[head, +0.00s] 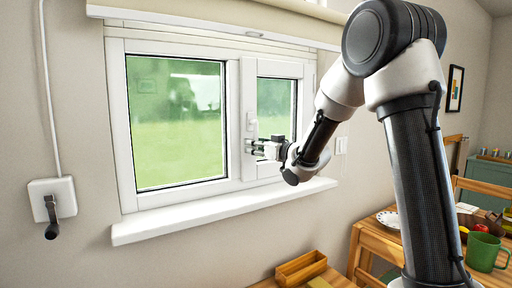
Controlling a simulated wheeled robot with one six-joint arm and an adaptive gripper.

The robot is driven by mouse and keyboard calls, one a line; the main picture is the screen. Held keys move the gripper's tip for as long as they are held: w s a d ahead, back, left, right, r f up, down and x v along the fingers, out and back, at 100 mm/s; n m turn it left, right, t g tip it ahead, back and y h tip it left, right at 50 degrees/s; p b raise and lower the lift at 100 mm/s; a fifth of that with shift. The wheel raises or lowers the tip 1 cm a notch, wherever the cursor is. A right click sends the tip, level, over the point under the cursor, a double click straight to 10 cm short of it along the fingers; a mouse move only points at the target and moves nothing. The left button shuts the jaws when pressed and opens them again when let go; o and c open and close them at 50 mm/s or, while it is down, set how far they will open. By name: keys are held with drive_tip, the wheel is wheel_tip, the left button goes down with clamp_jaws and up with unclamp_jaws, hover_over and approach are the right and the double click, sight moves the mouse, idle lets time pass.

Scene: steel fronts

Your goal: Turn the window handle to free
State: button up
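The white two-pane window (238,100) is in the head view and looks closed. Its white window handle (251,121) is on the frame between the large left pane and the narrow right pane. Its upper part shows; its lower part is hidden or merges with my gripper. My gripper (249,147) reaches in from the right, its fingers pointing left at the handle's lower end. I cannot tell whether they touch the handle. The fingers are too small to tell whether they are open or shut on it.
A white sill (210,213) juts out below the window, and a rolled blind (220,14) hangs above it. A crank box (52,200) is on the left wall. A wooden box (301,268) stands below. A table with a green mug (484,252) is at right.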

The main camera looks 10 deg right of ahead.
drive_tip(key=shift+c, duration=0.3)
clamp_jaws()
drive_tip(key=shift+d, duration=0.1)
drive_tip(key=w+d+r+n+h, duration=0.2)
drive_tip(key=d+r+n+h, duration=0.2)
drive_tip(key=n, duration=1.1)
drive_tip(key=shift+w+d+r+n+g, duration=0.25)
drive_tip(key=shift+d+r+n+g, duration=0.15)
drive_tip(key=shift+d+r, duration=1.5)
drive_tip(key=shift+a+r, duration=0.15)
drive_tip(key=shift+r, duration=0.05)
